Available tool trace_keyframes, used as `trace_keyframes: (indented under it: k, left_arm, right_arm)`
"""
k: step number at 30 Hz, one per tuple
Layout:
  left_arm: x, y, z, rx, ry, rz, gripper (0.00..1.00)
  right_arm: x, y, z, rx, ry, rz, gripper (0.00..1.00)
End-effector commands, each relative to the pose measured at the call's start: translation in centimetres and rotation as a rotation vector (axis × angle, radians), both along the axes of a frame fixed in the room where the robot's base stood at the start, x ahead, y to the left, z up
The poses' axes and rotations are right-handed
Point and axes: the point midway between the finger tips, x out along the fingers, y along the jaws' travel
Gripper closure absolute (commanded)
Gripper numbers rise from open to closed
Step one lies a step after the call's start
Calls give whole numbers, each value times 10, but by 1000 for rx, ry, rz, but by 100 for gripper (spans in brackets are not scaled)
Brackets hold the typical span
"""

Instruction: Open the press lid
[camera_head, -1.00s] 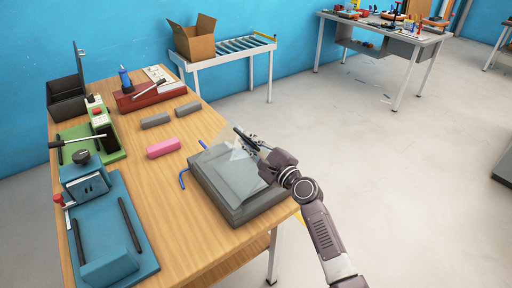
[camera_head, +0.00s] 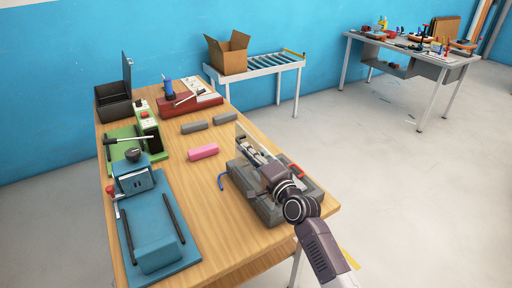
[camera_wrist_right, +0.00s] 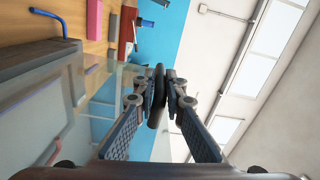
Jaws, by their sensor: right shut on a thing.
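The press (camera_head: 248,199) is a grey box at the right front part of the wooden table, with a clear lid. The transparent lid (camera_head: 243,133) stands raised and tilted above the base, partly hidden behind my right gripper. My right gripper (camera_head: 250,152) is at the lid's edge. In the right wrist view the right gripper (camera_wrist_right: 162,92) is shut on a dark rounded handle (camera_wrist_right: 157,108) beside the clear panel (camera_wrist_right: 85,105). A red-orange bent part (camera_head: 295,170) shows at the base's right side. My left gripper is not in view.
A blue bent rod (camera_head: 221,181) is left of the press. A pink block (camera_head: 203,152) and two grey blocks (camera_head: 194,127) lie farther back. A blue device (camera_head: 157,235) and a green device (camera_head: 125,148) fill the left side. Bare wood lies between.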

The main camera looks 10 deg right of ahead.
Motion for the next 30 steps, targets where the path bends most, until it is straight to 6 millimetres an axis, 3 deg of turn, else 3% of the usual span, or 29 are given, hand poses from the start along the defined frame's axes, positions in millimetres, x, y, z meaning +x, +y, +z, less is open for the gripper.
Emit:
trace_keyframes:
  k: [10,27,28,30]
  left_arm:
    - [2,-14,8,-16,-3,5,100]
    - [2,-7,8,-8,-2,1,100]
    - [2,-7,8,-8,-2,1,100]
    - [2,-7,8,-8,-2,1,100]
  right_arm:
    - [-9,25,-5,-141,-52,1,100]
    - [-10,29,-7,-166,-61,0,100]
    - [-10,29,-7,-166,-61,0,86]
    - [-10,29,-7,-165,-61,0,79]
